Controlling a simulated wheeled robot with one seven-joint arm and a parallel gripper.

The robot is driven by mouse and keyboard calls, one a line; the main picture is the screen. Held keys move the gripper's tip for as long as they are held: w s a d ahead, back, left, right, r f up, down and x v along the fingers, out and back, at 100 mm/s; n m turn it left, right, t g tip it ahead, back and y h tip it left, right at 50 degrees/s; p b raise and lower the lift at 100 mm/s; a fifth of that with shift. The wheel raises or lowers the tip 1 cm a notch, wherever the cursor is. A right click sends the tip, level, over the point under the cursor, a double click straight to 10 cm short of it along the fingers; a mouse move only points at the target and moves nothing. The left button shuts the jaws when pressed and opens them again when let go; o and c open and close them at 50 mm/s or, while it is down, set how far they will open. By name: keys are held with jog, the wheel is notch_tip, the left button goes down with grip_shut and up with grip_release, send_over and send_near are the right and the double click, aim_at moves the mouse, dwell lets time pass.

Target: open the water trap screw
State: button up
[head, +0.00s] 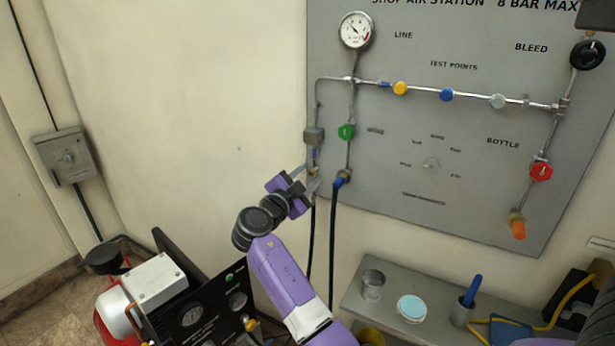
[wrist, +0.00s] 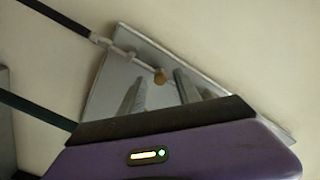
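The water trap (head: 314,136) is a small grey block on the left pipe of the wall panel, with a bluish part below it. Its screw looks like a small brass knob at the bottom (head: 314,171), partly hidden by my gripper in the head view. My gripper (head: 311,178) is at the panel's left edge, right by the screw. In the wrist view the brass knob (wrist: 160,76) shows between the tips of two spread grey fingers (wrist: 161,84). The fingers are open with a gap on both sides of it. I cannot tell whether the knob is between the tips or just beyond them.
A blue hose fitting (head: 342,180) with a black hose is just right of my gripper. A green valve (head: 346,132) and a gauge (head: 355,30) are above. A shelf (head: 440,322) with a cup stands below right.

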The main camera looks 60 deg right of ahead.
jog(key=shift+c, duration=0.2)
grip_shut()
